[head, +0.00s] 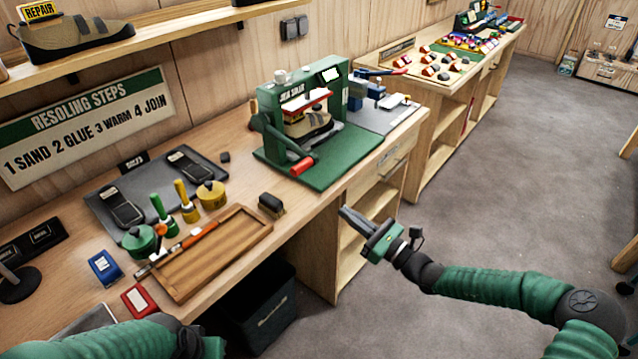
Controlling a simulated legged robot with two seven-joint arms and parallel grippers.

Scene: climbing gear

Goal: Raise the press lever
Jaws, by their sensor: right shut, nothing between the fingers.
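The green press (340,128) stands on the wooden bench at upper middle. Its dark lever (279,142) angles down at the front left and ends in a red handle (302,166) low near the press base. A tan shoe (308,125) sits inside the press under a red and white pad. My right gripper (347,215) is shut and empty, in front of the bench edge, below and to the right of the red handle and apart from it. My left arm shows at the bottom left; its gripper is not visible.
A wooden tray (178,291), glue pots, a brush (271,205) and a dark mat (190,160) crowd the bench left of the press. A dark bin (262,318) stands below. Open shelves (352,246) lie behind my right gripper.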

